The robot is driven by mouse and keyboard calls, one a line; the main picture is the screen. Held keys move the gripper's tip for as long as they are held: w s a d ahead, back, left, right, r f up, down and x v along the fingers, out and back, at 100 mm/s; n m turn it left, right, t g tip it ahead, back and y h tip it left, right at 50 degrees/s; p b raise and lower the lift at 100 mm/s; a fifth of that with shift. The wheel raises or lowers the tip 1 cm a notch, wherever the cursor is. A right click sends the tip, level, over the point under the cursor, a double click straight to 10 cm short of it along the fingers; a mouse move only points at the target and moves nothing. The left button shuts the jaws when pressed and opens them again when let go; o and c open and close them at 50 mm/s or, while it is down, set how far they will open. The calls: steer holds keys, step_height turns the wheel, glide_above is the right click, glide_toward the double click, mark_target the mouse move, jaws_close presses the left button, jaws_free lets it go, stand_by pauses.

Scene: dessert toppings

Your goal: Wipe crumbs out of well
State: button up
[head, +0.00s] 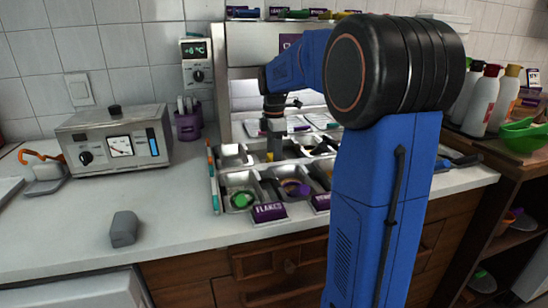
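A metal topping station with several sunken wells stands on the white counter. Its front-left well (227,187) holds a green item (242,199). The well to its right holds a purple ring-shaped item (296,188). Behind it is a back-left well (232,156). My gripper (274,146) points down over the back wells, with a small yellow piece (276,156) at its lower end. Its fingers are too small to tell open from shut, or whether it grips the yellow piece. Crumbs are too small to make out. My blue arm hides the station's right part.
A grey block (124,229) lies on the counter at the left. A metal appliance with a gauge (116,146) stands behind it, beside a purple cup (188,126). Purple labels, one reading "FLAKES" (269,212), line the station's front. White bottles (486,100) stand at right.

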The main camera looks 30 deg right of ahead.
steer(key=shift+f, duration=0.45)
steer(key=shift+w+a+r, duration=0.15)
steer(key=shift+w, duration=1)
steer(key=shift+s, duration=0.15)
